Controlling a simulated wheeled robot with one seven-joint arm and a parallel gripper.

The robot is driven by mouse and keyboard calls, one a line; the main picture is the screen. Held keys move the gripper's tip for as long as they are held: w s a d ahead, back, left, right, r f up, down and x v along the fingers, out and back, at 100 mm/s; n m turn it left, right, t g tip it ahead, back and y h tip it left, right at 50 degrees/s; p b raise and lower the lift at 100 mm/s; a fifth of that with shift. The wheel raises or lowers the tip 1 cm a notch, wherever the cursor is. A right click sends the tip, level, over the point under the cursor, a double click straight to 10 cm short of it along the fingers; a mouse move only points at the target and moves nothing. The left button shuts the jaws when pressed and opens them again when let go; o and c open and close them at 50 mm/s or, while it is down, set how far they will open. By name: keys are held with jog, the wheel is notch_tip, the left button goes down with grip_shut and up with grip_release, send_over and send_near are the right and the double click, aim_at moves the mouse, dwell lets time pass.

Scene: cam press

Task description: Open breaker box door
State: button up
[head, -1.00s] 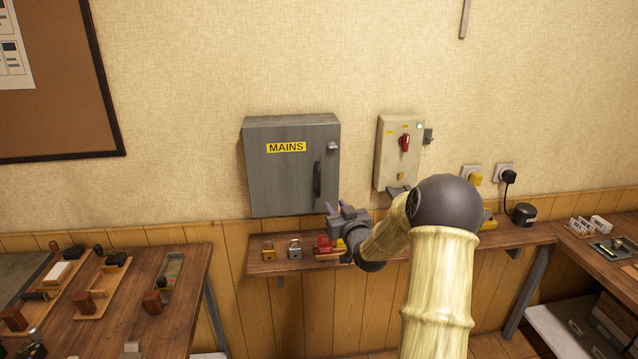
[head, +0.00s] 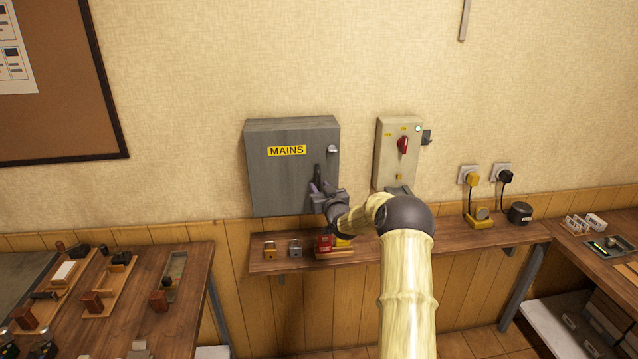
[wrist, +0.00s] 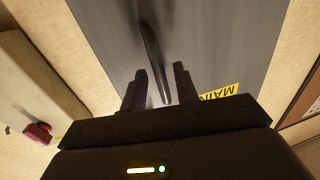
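A dark vertical handle (head: 318,173) is on the door's right side, below a small light latch (head: 332,149). My gripper (head: 317,188) is in front of the handle's lower part. In the wrist view, the fingers (wrist: 158,88) are apart, and the handle (wrist: 152,50) runs into the gap between them, touching neither visibly. The handle's lower end is hidden by my gripper in the head view.
A beige switch box (head: 398,155) with a red rotary knob (head: 403,144) hangs to the right. A wooden shelf (head: 450,241) below holds a brass padlock (head: 270,249), a grey padlock (head: 295,248) and red items (head: 324,243).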

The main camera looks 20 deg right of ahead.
jog(key=shift+w+d, duration=0.1)
jog(key=shift+w, duration=0.9)
grip_shut()
jog(key=shift+s+f+h, duration=0.15)
jog(key=shift+h, duration=0.15)
